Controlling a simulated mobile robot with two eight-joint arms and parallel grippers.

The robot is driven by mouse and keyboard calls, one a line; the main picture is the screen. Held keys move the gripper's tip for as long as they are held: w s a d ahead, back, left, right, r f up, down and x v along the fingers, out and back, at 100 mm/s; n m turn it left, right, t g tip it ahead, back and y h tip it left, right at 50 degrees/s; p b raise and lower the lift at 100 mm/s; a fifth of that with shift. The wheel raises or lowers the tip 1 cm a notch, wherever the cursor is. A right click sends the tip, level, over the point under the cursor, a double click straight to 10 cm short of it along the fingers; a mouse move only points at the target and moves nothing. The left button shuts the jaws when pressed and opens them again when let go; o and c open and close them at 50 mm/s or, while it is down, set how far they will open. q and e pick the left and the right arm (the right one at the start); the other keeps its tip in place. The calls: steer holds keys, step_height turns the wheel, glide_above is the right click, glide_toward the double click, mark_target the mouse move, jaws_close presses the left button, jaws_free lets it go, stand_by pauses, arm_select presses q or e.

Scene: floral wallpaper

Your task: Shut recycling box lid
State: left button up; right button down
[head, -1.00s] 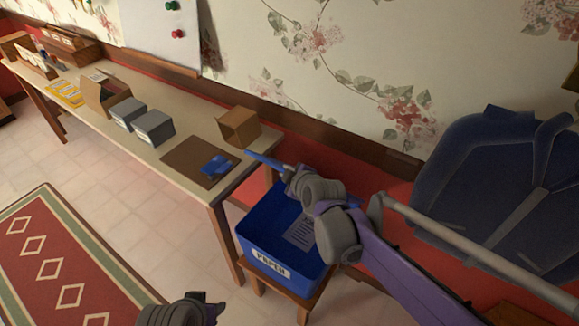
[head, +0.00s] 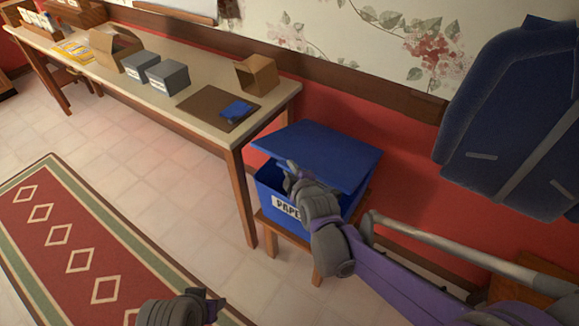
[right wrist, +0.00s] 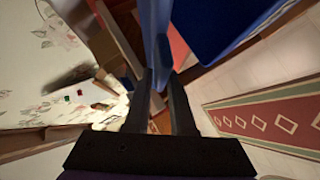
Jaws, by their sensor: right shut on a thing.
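The blue recycling box (head: 268,184), with a white paper label on its front, stands on a small wooden stool (head: 272,236) against the red wall. Its blue lid (head: 325,148) lies tilted above the box, with a gap at the front. My right gripper (head: 291,170) is at the lid's front edge, shut on it. In the right wrist view, a thin blue edge of the lid (right wrist: 163,52) runs to between the fingers (right wrist: 160,98). The arm hides part of the box. My left gripper (head: 215,306) is at the bottom edge, its jaws not clear.
A long table (head: 215,128) left of the box holds grey boxes (head: 168,78), an open cardboard box (head: 257,74) and a brown mat with a blue item (head: 236,109). A blue jacket (head: 515,120) hangs at right. A red rug (head: 75,240) lies on open floor.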

steer(key=shift+s+f, duration=0.1)
steer(key=shift+f, duration=0.35)
steer(key=c, duration=0.9)
jaws_free()
steer(key=p+v, duration=0.1)
steer(key=v, duration=0.9)
steer(key=shift+s+d+r+p, duration=0.15)
steer(key=shift+s+p, duration=0.15)
steer(key=shift+s, duration=0.05)
